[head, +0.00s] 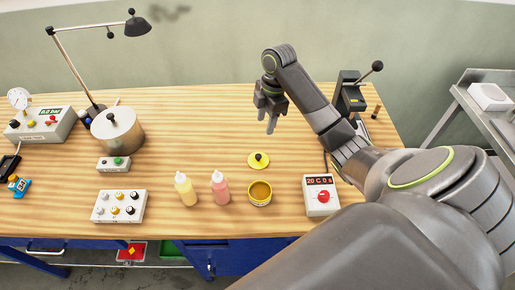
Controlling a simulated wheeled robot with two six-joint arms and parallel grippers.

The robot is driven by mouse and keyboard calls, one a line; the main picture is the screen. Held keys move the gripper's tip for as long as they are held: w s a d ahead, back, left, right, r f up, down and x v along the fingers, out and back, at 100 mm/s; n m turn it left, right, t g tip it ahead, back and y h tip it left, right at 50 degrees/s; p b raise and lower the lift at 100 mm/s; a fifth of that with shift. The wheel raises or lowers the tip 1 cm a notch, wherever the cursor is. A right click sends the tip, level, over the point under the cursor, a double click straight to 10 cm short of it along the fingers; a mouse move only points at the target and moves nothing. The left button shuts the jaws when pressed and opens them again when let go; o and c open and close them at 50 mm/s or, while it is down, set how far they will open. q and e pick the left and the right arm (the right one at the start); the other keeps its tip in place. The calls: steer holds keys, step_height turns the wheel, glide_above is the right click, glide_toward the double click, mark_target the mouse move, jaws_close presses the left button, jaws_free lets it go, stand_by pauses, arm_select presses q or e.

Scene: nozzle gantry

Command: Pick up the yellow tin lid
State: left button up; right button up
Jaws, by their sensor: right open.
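The yellow tin lid (258,161) lies flat on the wooden table, with a small dark knob on top. The open tin (260,193) with yellow-brown contents stands just in front of it, apart from the lid. My right gripper (270,122) is open and empty, pointing down above the table, behind the lid and slightly to its right. My left gripper is not in view.
Yellow (186,190) and pink (221,190) bottles stand left of the tin. A box with a red display (321,196) is to its right. A metal pot (118,131), a desk lamp (136,25) and control boxes fill the left side. The table's middle back is clear.

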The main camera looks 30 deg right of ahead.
step_height(320, 180, down, 3)
steer(key=b, duration=0.8)
glide_above(258, 155)
steer(key=f, duration=0.7)
steer(key=shift+s+d+f, duration=0.2)
steer(key=shift+s+f, duration=0.1)
steer(key=shift+f, duration=0.2)
steer(key=shift+f+p, duration=0.25)
steer(key=shift+p, duration=0.1)
step_height(258, 155, down, 4)
steer(key=shift+w+a+r+p, duration=0.1)
steer(key=shift+r+p, duration=0.1)
steer(key=shift+p, duration=0.3)
steer(key=shift+f, duration=0.45)
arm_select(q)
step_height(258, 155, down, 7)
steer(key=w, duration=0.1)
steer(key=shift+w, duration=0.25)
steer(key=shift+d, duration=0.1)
arm_select(e)
steer(key=shift+c, duration=0.2)
